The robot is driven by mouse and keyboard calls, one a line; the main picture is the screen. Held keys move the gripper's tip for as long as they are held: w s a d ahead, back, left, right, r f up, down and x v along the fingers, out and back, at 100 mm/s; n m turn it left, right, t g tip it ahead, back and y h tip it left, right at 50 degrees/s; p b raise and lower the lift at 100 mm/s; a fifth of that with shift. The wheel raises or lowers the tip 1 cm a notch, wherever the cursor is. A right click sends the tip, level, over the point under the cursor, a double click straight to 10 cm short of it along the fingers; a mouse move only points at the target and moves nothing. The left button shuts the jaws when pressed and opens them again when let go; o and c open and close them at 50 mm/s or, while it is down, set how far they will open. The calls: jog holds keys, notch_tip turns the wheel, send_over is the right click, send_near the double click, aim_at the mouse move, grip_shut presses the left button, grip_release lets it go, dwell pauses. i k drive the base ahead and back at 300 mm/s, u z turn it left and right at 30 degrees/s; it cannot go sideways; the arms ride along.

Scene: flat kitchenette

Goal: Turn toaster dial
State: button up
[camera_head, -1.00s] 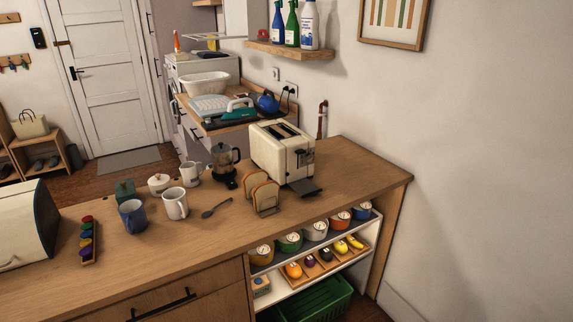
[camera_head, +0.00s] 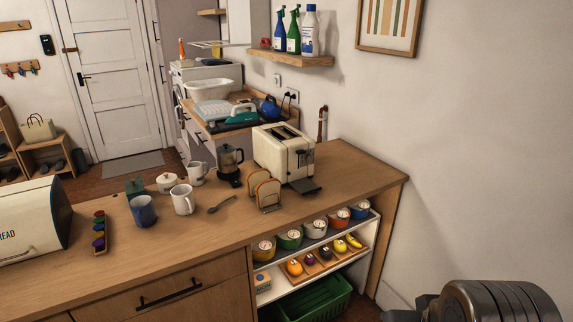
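The cream toaster (camera_head: 276,155) stands upright on the wooden counter, near the wall. Its right end face carries dark controls (camera_head: 304,160); the dial is too small to make out there. A dark tray or flap juts out low at that end. Part of my arm (camera_head: 497,303) shows at the bottom right corner, well apart from the toaster. My gripper is not in view.
A toast rack with bread (camera_head: 265,190) stands close in front of the toaster, and a coffee maker (camera_head: 230,166) to its left. The counter (camera_head: 352,178) right of the toaster is clear.

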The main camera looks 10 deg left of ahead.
aim_at(309, 159)
jog(key=u, duration=1.1)
jog(key=i, duration=1)
jog(key=u, duration=0.05)
